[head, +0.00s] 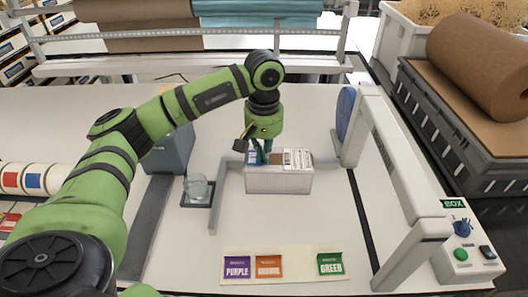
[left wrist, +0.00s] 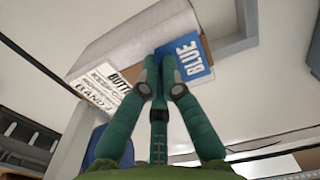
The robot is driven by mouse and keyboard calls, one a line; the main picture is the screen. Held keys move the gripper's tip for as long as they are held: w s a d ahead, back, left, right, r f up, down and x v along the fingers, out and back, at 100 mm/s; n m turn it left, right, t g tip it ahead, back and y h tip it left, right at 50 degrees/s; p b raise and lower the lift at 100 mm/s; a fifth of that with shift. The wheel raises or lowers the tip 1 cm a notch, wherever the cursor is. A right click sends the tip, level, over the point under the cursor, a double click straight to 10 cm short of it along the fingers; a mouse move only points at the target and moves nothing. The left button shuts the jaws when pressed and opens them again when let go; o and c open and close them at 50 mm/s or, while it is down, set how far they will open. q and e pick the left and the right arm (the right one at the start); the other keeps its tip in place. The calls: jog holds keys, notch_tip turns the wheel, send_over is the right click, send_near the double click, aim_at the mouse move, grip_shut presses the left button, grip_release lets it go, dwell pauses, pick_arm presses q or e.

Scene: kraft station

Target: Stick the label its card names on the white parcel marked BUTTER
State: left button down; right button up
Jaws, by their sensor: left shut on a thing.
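The white parcel (head: 278,182) stands at the middle of the bench, in the corner of a grey guide. A printed card on its top (head: 298,159) reads BUTT… and KEEP CO… in the left wrist view (left wrist: 105,88); the rest is cut off or too small. My left gripper (head: 261,158) points down at the parcel's top, at the left part. It is shut on the blue label (left wrist: 187,54), which reads BLUE and lies on or just above the brown top; contact is unclear. It also shows in the head view (head: 251,158). My right gripper is out of view.
A label strip (head: 290,276) at the front holds purple (head: 237,266), orange (head: 268,266) and green (head: 330,264) labels, with a bare space before green. A grey arch (head: 385,165) and a button box (head: 465,245) stand right. A small clear item (head: 197,188) sits left of the guide.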

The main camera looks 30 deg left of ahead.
pick_arm(q)
jog(key=shift+f, duration=0.15)
jog(key=c, duration=1.3)
grip_release()
jog(key=shift+c, duration=0.2)
jog(key=shift+r+p, duration=1.2)
jog(key=shift+r, duration=1.1)
